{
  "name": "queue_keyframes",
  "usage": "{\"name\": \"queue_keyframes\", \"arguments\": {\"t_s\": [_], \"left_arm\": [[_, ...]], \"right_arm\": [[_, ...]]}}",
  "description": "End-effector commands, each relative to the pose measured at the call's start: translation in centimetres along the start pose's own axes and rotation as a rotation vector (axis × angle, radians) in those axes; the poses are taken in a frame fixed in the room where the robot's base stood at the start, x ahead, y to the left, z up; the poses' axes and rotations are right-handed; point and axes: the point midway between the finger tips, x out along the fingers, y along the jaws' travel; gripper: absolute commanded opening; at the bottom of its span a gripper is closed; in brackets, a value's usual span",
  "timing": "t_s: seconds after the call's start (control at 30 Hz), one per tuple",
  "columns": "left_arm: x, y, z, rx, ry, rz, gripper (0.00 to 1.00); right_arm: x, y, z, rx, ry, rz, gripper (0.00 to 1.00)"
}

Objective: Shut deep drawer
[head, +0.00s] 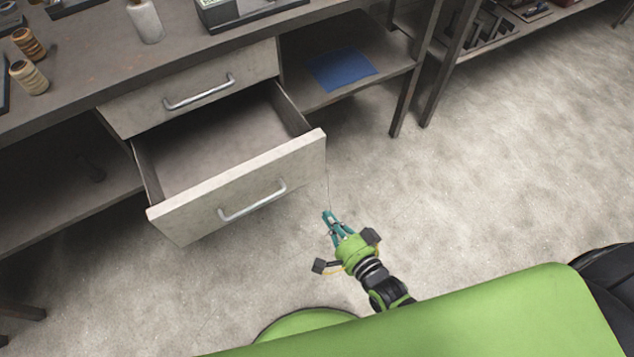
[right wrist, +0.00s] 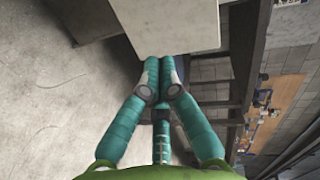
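The deep drawer (head: 290,163) is the lower drawer of the workbench and stands pulled well out. It has a pale front with a metal bar handle (head: 252,201), and its visible inside is empty. My right gripper (head: 328,214) is in front of the drawer's right end, apart from the handle. In the right wrist view its fingertips (right wrist: 162,62) are together with nothing between them, just below a pale panel (right wrist: 180,25) that looks like the drawer front. I cannot tell whether they touch it. My left gripper is not in view.
The upper drawer (head: 190,88) is shut above the deep one. The workbench top (head: 95,62) holds spools and a pale bottle (head: 145,20). A blue sheet (head: 340,69) lies on the shelf to the right. Table legs stand further right. The floor (head: 490,170) around my gripper is clear.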

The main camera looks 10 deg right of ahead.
Motion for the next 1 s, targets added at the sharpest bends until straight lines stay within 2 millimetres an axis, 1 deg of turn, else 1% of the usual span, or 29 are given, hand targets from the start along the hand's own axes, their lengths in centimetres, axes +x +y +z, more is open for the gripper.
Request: {"name": "queue_keyframes", "arguments": {"t_s": [0.03, 0.1, 0.2, 0.27, 0.37, 0.47, 0.8, 0.9, 1.0], "left_arm": [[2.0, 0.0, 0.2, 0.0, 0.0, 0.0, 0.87], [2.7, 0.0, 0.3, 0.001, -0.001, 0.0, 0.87], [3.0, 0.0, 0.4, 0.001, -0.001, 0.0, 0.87], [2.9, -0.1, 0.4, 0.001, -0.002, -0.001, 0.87], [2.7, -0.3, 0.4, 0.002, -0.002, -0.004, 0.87], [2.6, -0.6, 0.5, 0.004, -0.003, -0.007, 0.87], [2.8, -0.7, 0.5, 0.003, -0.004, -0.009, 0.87], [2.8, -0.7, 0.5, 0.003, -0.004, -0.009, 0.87], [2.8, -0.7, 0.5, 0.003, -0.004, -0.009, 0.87]], "right_arm": [[0.5, -0.8, 0.1, 0.074, 0.01, -0.071, 0.0], [0.6, -2.8, -0.1, 0.155, 0.016, -0.139, 0.0], [0.6, -4.5, -0.3, 0.218, 0.017, -0.192, 0.0], [0.8, -5.0, -0.4, 0.233, 0.018, -0.203, 0.0], [1.8, -5.5, -0.6, 0.235, 0.019, -0.205, 0.0], [3.5, -5.8, -0.6, 0.233, 0.019, -0.206, 0.0], [10.6, -7.1, -0.9, 0.231, 0.018, -0.202, 0.0], [12.2, -7.4, -0.9, 0.232, 0.018, -0.202, 0.0], [13.3, -7.5, -1.0, 0.231, 0.018, -0.2, 0.0]]}}
